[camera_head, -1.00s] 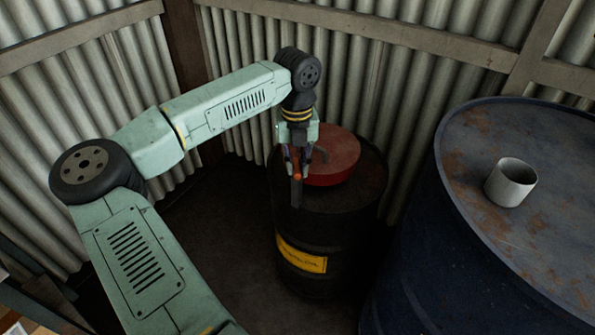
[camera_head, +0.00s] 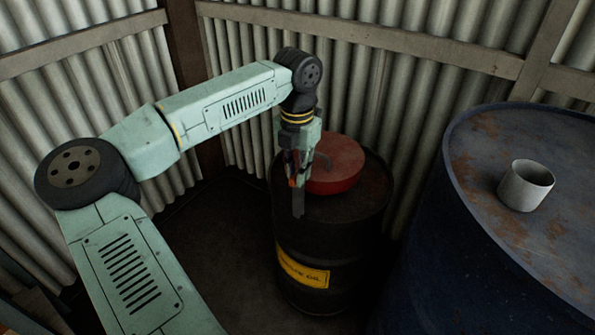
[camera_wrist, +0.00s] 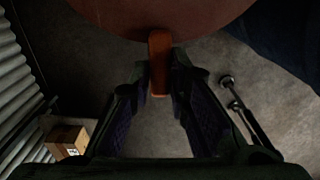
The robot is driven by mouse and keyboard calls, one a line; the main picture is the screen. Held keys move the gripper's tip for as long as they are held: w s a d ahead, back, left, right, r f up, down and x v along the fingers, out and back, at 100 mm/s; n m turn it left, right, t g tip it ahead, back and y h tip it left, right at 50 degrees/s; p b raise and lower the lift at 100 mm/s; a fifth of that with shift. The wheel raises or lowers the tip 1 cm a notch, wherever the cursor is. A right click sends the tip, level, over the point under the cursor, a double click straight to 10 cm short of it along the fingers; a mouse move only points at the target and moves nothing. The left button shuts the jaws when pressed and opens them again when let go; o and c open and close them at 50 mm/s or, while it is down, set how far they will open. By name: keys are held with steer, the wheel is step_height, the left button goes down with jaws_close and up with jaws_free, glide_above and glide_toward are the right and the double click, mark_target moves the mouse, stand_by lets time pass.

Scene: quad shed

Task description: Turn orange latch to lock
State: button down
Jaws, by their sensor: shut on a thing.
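The orange latch (camera_wrist: 159,62) shows in the wrist view as a short bar at the edge of a round red lid (camera_wrist: 160,12). My gripper (camera_wrist: 162,84) has its two fingers closed on the latch's near end. In the head view, my gripper (camera_head: 294,182) points down at the left side of the red lid (camera_head: 338,164), which sits on a black drum (camera_head: 330,235). Only a small bit of orange shows between the fingers there. The fingers hide part of the latch, so its exact angle is hard to tell in the head view.
A large rusty blue drum (camera_head: 470,165) stands at the right, with a pale cup (camera_head: 526,186) on top. Corrugated walls (camera_head: 400,100) close in behind. A small cardboard box (camera_wrist: 68,140) lies low at the left in the wrist view.

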stand_by(0.5)
steer(key=c, duration=1.5)
jaws_free()
step_height(320, 180, up, 12)
steer(key=shift+r, duration=0.1)
